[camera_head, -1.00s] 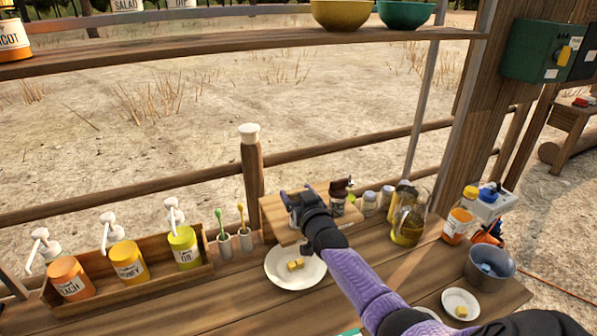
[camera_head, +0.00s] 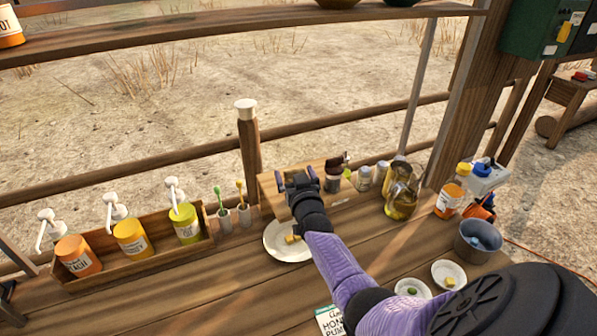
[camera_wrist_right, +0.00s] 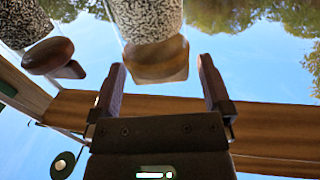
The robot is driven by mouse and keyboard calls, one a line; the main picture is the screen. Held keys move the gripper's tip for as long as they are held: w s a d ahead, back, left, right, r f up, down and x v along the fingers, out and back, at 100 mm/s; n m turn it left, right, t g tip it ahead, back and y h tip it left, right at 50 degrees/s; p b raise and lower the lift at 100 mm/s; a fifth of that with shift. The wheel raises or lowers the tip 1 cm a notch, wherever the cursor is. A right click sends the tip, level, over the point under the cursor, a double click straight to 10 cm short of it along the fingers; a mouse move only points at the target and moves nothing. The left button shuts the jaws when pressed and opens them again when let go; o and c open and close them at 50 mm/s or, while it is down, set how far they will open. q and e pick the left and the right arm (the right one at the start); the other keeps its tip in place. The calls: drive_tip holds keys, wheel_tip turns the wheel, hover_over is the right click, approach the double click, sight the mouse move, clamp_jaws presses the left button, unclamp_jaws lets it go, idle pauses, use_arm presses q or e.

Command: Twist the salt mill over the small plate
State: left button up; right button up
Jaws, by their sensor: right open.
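My right gripper (camera_head: 297,181) is open over the wooden board at the back of the counter. In the right wrist view, the gripper (camera_wrist_right: 160,85) has its two fingers apart. A clear mill with a brown wooden end (camera_wrist_right: 155,60) and speckled filling shows ahead, between the fingertips in the picture; no grip on it shows. In the head view the gripper hides this mill. A second mill with a dark knob (camera_wrist_right: 47,55) is beside it. Two small plates are at the front right, one with a yellow piece (camera_head: 436,268), one with a green piece (camera_head: 399,283). My left gripper is not in view.
A larger white plate (camera_head: 275,250) lies below my right forearm. Jars and an oil jug (camera_head: 400,202) stand right of the gripper. A grey bucket (camera_head: 466,248) is at the right. A pump-bottle crate (camera_head: 205,247) is at the left. A post (camera_head: 249,150) stands behind.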

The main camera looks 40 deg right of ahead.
drive_tip(key=p+v, duration=0.3)
drive_tip(key=v, duration=0.6)
